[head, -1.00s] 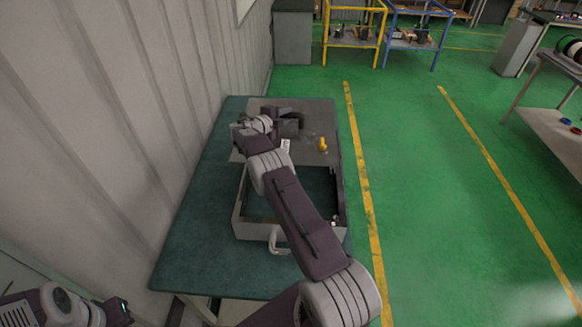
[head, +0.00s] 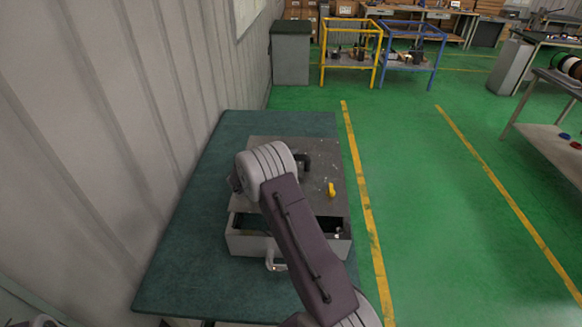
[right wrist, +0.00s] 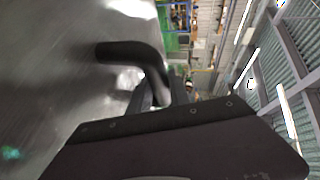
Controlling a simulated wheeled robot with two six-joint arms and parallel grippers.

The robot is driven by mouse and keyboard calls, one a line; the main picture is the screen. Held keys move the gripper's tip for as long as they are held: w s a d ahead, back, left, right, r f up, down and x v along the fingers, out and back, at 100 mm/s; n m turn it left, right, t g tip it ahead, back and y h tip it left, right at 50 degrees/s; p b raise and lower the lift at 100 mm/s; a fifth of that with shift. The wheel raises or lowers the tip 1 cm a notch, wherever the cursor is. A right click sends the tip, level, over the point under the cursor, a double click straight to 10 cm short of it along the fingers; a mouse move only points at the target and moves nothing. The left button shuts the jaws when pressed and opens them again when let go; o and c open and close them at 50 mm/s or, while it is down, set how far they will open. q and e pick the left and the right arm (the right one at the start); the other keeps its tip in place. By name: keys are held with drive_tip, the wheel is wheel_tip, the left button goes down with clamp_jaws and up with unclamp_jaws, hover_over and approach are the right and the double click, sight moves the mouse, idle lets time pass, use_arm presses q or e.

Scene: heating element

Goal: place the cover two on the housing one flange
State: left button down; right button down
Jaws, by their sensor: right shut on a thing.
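Cover two (head: 316,188) is a flat grey plate with a black handle (head: 303,161) and a yellow knob (head: 331,189). It is over the back and middle of housing one (head: 244,246), a grey box with a pale handle on its front. A dark strip of the box's inside shows along the front. I cannot tell whether the plate touches the flange. My right gripper (right wrist: 160,95) is shut on the cover's black handle (right wrist: 128,52); in the head view my arm mostly hides it.
The box stands on a dark green table (head: 190,260) against a ribbed grey wall (head: 110,120). The table is bare left of the box. A yellow frame cart (head: 350,66) and a blue one (head: 410,70) stand far back on the green floor.

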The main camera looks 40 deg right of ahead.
drive_tip(key=shift+w+f, duration=0.15)
drive_tip(key=shift+f, duration=1.8)
drive_tip(key=c, duration=1.2)
unclamp_jaws()
drive_tip(key=shift+f, duration=0.1)
drive_tip(key=shift+s, duration=0.2)
drive_tip(key=v, duration=1.1)
drive_tip(key=shift+w+a+b, duration=0.1)
drive_tip(key=shift+a+b, duration=0.05)
drive_tip(key=shift+b, duration=0.25)
drive_tip(key=shift+a+r, duration=0.25)
drive_tip(key=shift+a, duration=0.1)
